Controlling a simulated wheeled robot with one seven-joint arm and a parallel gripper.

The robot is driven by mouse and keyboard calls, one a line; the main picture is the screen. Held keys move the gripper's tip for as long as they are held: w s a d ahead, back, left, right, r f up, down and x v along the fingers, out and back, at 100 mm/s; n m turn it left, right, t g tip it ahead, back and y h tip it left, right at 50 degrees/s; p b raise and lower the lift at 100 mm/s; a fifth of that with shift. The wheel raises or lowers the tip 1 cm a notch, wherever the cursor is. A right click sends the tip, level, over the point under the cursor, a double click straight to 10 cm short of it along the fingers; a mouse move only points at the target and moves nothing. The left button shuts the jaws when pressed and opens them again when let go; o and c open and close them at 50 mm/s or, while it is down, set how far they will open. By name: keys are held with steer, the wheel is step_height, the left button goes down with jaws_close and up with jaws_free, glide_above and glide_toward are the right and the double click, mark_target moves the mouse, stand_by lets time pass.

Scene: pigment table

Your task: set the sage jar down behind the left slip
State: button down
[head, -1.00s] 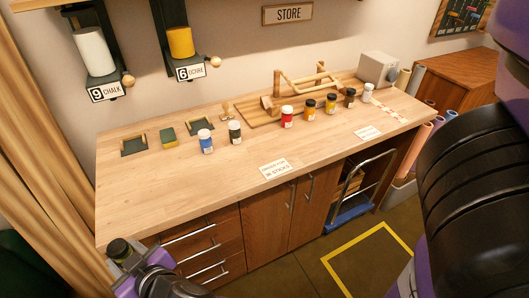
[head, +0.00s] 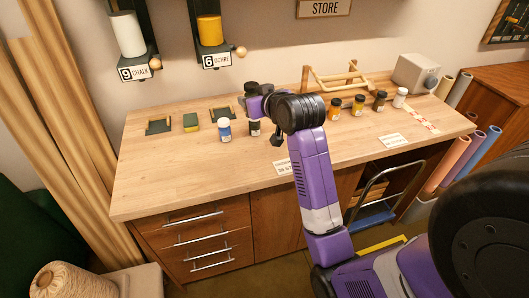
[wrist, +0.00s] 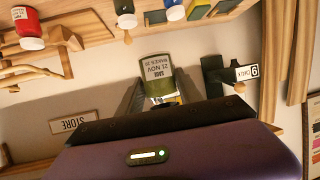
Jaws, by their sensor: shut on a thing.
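The sage jar (wrist: 158,72), with its label reading SAGE, is between the fingers of my gripper (wrist: 160,92) in the wrist view. The left slip (head: 284,167), a white card at the table's front edge, is partly covered by my arm. The right slip (head: 393,140) lies clear farther right. The held jar is above and farther back than the left slip.
A wooden rack (head: 333,75) is behind. The left front tabletop is bare.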

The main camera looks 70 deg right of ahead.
steer(key=s+d+f, duration=0.1)
steer(key=f, duration=0.5)
steer(key=d+f, duration=0.1)
steer(key=f, duration=0.5)
steer(key=s+f, duration=0.1)
steer(key=f, duration=0.5)
steer(key=shift+s+d+p, duration=0.3)
steer(key=shift+d+p, duration=0.05)
steer(key=shift+d, duration=0.05)
steer(key=shift+f, duration=0.1)
steer(key=c, duration=0.8)
jaws_free()
